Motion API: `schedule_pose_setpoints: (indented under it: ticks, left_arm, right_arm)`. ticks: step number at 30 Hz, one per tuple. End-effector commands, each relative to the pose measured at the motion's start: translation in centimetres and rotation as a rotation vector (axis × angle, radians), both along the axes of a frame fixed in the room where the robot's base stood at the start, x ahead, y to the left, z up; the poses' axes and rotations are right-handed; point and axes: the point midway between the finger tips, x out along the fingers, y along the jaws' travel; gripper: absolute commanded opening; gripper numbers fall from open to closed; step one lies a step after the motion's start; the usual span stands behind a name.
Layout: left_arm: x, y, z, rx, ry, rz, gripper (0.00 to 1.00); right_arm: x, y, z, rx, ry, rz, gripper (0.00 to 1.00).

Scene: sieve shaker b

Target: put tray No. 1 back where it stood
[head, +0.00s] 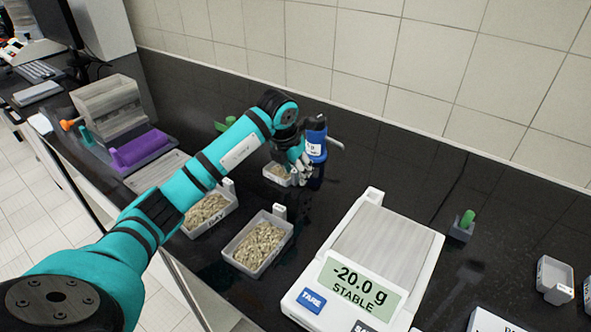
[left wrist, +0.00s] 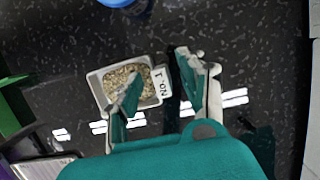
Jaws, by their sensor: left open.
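Tray No. 1 (head: 277,176) is a small pale tray of tan grains, set on the dark bench towards the wall. In the left wrist view tray No. 1 (left wrist: 97,85) lies below the gripper, and its raised tab reads "NO. 1". My left gripper (head: 300,170) is open, with nothing clamped. In the left wrist view its fingers (left wrist: 164,85) show on either side of the tab, one overlapping the grains. I cannot tell whether they touch the tray. In the head view the gripper and arm hide part of the tray. My right gripper is out of view.
A blue bottle (head: 316,150) stands close beside the gripper. Two larger grain trays (head: 258,270) stand nearer the front. A balance (head: 425,260) reads -20.0 g, its pan empty. A green-topped peg (head: 465,222) and an empty tray (head: 555,282) are at right.

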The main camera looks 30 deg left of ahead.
Motion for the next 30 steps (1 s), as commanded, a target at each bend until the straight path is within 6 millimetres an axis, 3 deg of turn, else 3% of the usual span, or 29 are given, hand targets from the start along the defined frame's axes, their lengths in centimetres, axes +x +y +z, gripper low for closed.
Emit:
schedule_pose_setpoints:
  ticks: [5, 18, 30]
  left_arm:
    - [-0.5, 0.1, 2.1, 0.002, -0.005, 0.000, 0.41]
    - [-3.0, 0.2, 10.3, 0.000, -0.003, 0.000, 0.41]
    - [-3.5, 0.2, 11.7, 0.000, 0.000, 0.000, 0.41]
  right_arm:
    - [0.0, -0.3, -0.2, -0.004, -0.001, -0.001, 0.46]
    - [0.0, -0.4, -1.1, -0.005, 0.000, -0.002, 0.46]
    - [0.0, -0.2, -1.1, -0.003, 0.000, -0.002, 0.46]
